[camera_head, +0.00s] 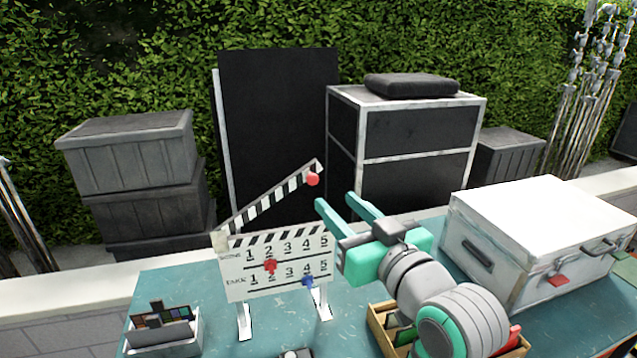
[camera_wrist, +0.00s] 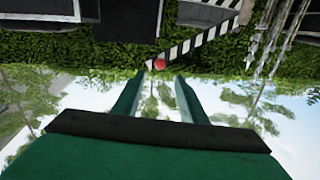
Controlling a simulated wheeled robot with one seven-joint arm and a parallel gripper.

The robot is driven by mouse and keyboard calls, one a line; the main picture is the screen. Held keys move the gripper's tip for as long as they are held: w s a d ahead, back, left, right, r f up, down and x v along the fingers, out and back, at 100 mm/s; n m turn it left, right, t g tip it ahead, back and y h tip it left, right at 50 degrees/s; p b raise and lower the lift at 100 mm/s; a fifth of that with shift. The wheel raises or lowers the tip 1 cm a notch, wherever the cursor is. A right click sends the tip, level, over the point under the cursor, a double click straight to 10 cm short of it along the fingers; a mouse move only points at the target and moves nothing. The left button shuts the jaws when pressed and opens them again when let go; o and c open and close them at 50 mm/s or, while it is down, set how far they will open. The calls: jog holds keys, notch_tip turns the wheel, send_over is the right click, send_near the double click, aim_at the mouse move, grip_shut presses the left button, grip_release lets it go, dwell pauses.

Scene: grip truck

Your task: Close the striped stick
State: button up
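The striped stick (camera_head: 265,203) is the black-and-white top arm of a white clapperboard (camera_head: 276,262) on the table. It is hinged at the board's left end and stands raised, slanting up to the right. A red ball (camera_head: 313,179) is at its upper end. My gripper (camera_head: 338,204) is open and empty, just right of the stick's upper end in the head view. In the wrist view the striped stick (camera_wrist: 200,42) and red ball (camera_wrist: 160,64) show beyond the fingertips (camera_wrist: 157,82). I see no contact between gripper and stick.
The clapperboard stands on two white legs on a teal table (camera_head: 185,275). A white case (camera_head: 540,238) is at the right. A wooden box (camera_head: 381,338) of items lies under my arm. A small grey tray (camera_head: 165,343) is at front left. Dark crates (camera_head: 130,155) stand behind.

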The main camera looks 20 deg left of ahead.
aim_at(315, 182)
jog(key=x, duration=1)
jog(key=shift+f, duration=0.1)
grip_shut()
